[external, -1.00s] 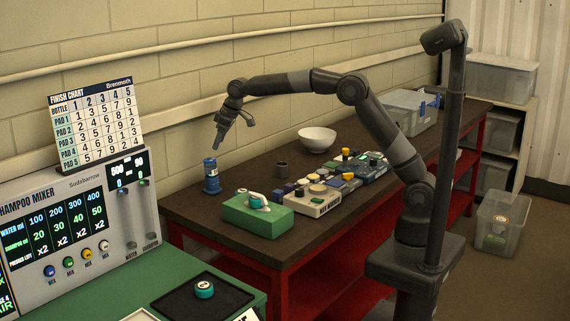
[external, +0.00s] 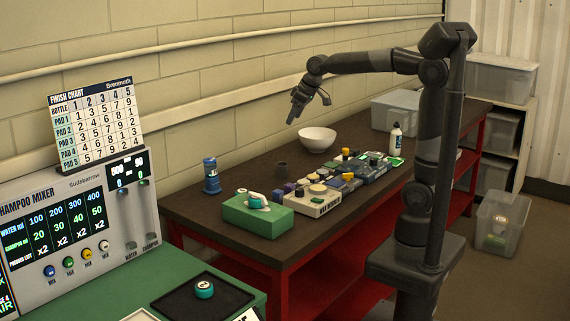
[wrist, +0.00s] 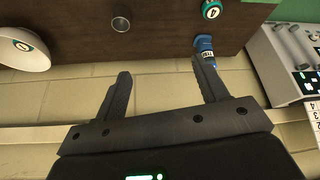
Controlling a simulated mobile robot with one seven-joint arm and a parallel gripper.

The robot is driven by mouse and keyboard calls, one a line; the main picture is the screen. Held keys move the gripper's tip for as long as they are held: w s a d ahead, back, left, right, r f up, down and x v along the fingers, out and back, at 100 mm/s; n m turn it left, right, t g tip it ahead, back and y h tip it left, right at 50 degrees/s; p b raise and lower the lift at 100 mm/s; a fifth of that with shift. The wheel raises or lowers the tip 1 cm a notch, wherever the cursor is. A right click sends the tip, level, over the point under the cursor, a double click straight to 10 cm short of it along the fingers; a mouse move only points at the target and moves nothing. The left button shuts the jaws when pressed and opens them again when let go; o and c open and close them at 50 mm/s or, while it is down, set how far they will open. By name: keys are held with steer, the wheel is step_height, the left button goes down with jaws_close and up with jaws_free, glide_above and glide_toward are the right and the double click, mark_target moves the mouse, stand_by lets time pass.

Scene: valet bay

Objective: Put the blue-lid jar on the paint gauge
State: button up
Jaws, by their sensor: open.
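My gripper (external: 308,110) is open and empty, raised above the back of the dark workbench, left of the white bowl. In the wrist view its two fingers (wrist: 162,70) are spread with nothing between them. A dark blue canister (external: 211,176) stands upright at the bench's left end, below and left of my gripper; it also shows in the wrist view (wrist: 204,46), beyond one fingertip. I cannot tell if it is the blue-lid jar. Several small dark and light-lidded items (external: 318,188) stand on the bench. I cannot pick out the paint gauge with certainty.
A green box (external: 240,216) with a white and teal item on it is at the bench's front left. A white bowl (external: 317,136), a small dark cup (external: 281,170), a white bottle (external: 395,140) and a grey bin (external: 392,112) stand farther along. The wall runs behind.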

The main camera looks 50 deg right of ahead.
steer(key=s+d+f+m, duration=0.1)
steer(key=s+d+f, duration=0.2)
steer(key=s, duration=0.4)
steer(key=s+d+f+m, duration=0.1)
steer(key=s+d+f, duration=0.1)
steer(key=s, duration=0.6)
steer(key=s+d+f+m+h, duration=0.1)
steer(key=s+d+f, duration=0.2)
steer(key=s, duration=0.5)
steer(key=shift+d+f+t, duration=0.35)
steer(key=shift+d+t, duration=0.05)
steer(key=shift+d, duration=0.25)
